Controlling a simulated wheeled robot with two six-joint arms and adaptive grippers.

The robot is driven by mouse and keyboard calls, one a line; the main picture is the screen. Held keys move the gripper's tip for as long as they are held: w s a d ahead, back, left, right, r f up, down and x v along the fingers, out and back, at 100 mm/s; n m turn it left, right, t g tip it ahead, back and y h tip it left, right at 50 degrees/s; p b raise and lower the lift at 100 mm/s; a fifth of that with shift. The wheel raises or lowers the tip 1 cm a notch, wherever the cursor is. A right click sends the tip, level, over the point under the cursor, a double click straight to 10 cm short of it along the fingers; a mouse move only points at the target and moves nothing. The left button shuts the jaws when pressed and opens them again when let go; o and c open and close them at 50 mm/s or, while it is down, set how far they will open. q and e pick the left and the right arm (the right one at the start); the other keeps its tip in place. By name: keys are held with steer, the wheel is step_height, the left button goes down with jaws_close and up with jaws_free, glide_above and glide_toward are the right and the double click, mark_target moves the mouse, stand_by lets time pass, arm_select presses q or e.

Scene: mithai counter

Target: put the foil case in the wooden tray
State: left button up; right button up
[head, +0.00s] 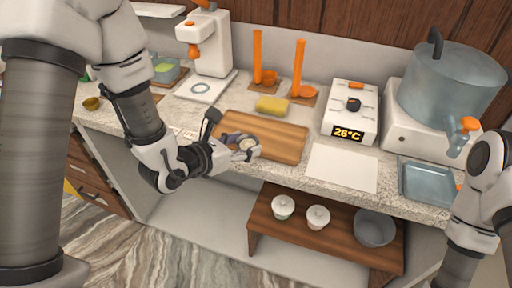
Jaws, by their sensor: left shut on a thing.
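My left gripper (243,153) is over the front edge of a flat brown wooden board or tray (286,139) on the counter. It is shut on a small, pale round thing (248,143) that looks like the foil case; the fingers partly hide it. I cannot tell whether the case touches the wood. A dark item (230,138) lies just left of it, partly hidden by the gripper. My right arm shows at the right edge, but its gripper is not in view.
Lidded jars (283,207) and a bowl (374,228) stand on a low shelf.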

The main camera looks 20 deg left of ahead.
mark_target(255, 130)
arm_select(q)
steer(key=w+b, duration=0.1)
steer(key=b, duration=0.1)
steer(key=w+f+b, duration=0.1)
steer(key=b, duration=0.1)
steer(key=shift+w+a, duration=0.1)
steer(key=shift+w, duration=0.3)
steer(key=shift+w+r+p, duration=0.65)
steer(key=shift+w+p, duration=0.2)
steer(key=shift+p, duration=0.25)
steer(key=w, duration=0.1)
steer(key=w+p, duration=0.1)
steer(key=w, duration=0.1)
steer(key=w+p, duration=0.1)
steer(key=w, duration=0.1)
steer(key=shift+w+f, duration=0.15)
steer(key=shift+f, duration=0.25)
steer(key=f, duration=0.1)
steer(key=f+b, duration=0.1)
steer(key=f, duration=0.1)
steer(key=shift+w+f, duration=0.25)
steer(key=shift+f+b, duration=0.3)
steer(key=shift+w, duration=0.15)
arm_select(e)
step_height(255, 130, down, 3)
steer(key=shift+w, duration=0.1)
